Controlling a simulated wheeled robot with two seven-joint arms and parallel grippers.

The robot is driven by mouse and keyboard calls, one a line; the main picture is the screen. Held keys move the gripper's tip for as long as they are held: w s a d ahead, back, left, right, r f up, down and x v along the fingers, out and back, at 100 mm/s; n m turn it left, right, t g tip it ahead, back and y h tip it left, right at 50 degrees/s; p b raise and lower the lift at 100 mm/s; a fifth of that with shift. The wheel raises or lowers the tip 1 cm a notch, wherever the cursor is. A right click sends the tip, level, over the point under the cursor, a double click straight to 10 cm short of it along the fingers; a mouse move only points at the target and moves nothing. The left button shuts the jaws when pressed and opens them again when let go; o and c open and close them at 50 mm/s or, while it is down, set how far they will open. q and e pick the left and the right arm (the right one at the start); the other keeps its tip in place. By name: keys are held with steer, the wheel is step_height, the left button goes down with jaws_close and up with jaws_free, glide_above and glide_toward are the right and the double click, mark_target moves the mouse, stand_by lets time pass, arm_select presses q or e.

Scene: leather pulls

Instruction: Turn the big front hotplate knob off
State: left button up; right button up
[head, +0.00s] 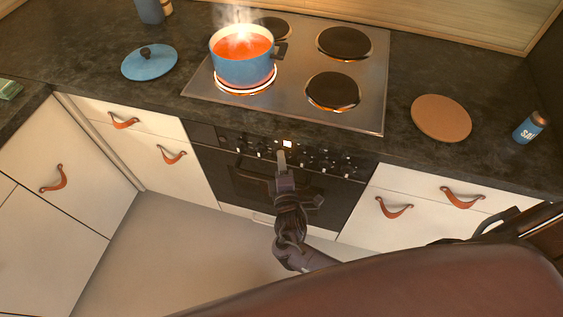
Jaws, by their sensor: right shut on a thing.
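The black oven front (253,181) has a control panel (236,146) along its top with several small knobs and a lit display (287,144). My right gripper (281,158) reaches up from below to the panel, just under the display. It is shut on a knob there; the fingers hide this knob, so its setting cannot be read. A blue pot (243,69) with steaming orange-red contents stands on the front left hotplate (245,87), whose rim glows. My left gripper is not in view.
The steel hob (290,106) has other dark hotplates, including the front right one (333,91). A blue lid (149,62) lies left of the hob. A round brown board (441,118) and a blue salt shaker (531,127) are to the right. Drawers with leather pulls (394,208) flank the oven.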

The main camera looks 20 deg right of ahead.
steer(key=o, duration=0.9)
steer(key=shift+o, duration=0.2)
steer(key=v, duration=0.7)
steer(key=shift+s+b, duration=0.3)
steer(key=shift+s, duration=0.1)
